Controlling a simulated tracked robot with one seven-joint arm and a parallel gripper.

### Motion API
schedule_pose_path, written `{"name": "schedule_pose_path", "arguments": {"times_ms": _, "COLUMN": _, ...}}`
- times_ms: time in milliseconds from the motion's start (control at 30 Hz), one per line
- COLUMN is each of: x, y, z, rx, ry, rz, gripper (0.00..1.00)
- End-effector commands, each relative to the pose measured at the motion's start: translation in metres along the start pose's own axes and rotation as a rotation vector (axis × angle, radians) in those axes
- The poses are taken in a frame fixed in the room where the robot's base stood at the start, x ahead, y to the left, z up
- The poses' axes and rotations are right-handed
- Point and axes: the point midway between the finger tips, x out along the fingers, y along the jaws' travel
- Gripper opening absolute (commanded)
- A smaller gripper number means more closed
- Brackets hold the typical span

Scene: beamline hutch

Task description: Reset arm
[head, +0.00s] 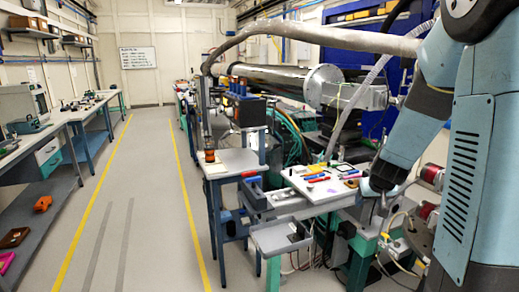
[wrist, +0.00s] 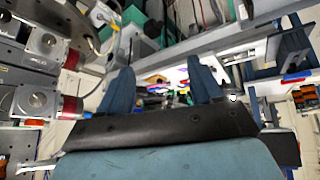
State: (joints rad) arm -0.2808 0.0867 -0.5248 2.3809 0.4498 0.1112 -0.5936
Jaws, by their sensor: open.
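My gripper (wrist: 160,70) shows in the wrist view as two dark blue fingers standing well apart, with nothing between them. Beyond the fingers is the white-topped table (wrist: 220,70) with small coloured items on it. In the head view my blue and grey arm comes down along the right side, and its lower end is beside the right edge of that white-topped table (head: 300,184). The fingers cannot be made out there.
A small side table (head: 236,158) with a dark and orange item (head: 210,155) stands left of the white-topped table. A grey tray (head: 282,240) is below. Beamline pipes and cables crowd behind. The aisle floor (head: 130,215) between yellow lines is clear; a workbench (head: 40,140) lines the left.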

Motion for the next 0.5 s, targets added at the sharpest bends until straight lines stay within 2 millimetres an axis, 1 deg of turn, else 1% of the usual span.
{"name": "schedule_pose_path", "arguments": {"times_ms": 33, "x": -0.015, "y": -0.006, "z": -0.001, "rx": 0.008, "ry": 0.006, "rz": -0.033, "gripper": 0.65}}
{"name": "schedule_pose_path", "arguments": {"times_ms": 233, "x": -0.07, "y": -0.033, "z": 0.005, "rx": 0.023, "ry": -0.001, "rz": -0.147, "gripper": 0.65}}
{"name": "schedule_pose_path", "arguments": {"times_ms": 367, "x": -0.108, "y": -0.046, "z": 0.013, "rx": 0.02, "ry": -0.01, "rz": -0.2, "gripper": 0.65}}
{"name": "schedule_pose_path", "arguments": {"times_ms": 500, "x": -0.147, "y": -0.058, "z": 0.027, "rx": 0.011, "ry": -0.022, "rz": -0.237, "gripper": 0.65}}
